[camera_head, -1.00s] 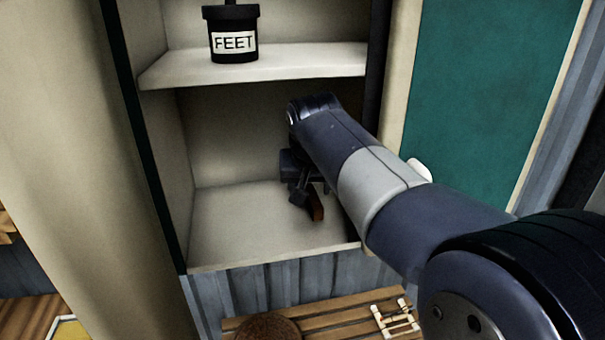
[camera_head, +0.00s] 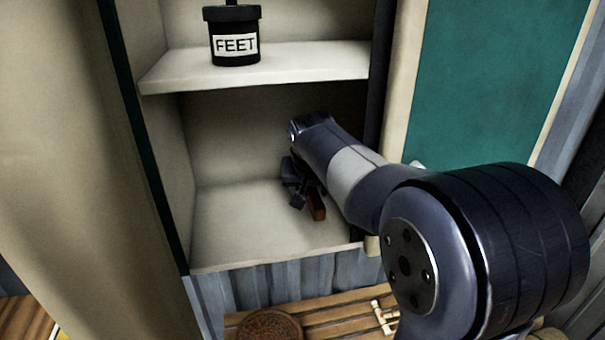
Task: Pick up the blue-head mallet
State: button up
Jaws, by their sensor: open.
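My gripper (camera_head: 297,200) is inside the lower compartment of the cabinet, low over its floor, with its fingers pointing down. It is dark and partly hidden by my own wrist, and its jaws are apart. A reddish-brown bar (camera_head: 317,207), which looks like a wooden handle, shows just right of the fingers. I cannot tell whether the fingers touch it or stand in front of it. No blue mallet head shows; my wrist and forearm cover the area behind and to the right.
A shelf (camera_head: 300,65) above holds a black pot labelled FEET (camera_head: 235,45). The compartment's left floor is bare. A dark post (camera_head: 382,100) bounds the right side, close to my arm. Below are a slatted wooden bench (camera_head: 330,312) and a round brown object (camera_head: 268,326).

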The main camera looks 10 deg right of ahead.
jog(key=shift+f, duration=0.25)
dwell(0.4)
grip_shut()
dwell(0.4)
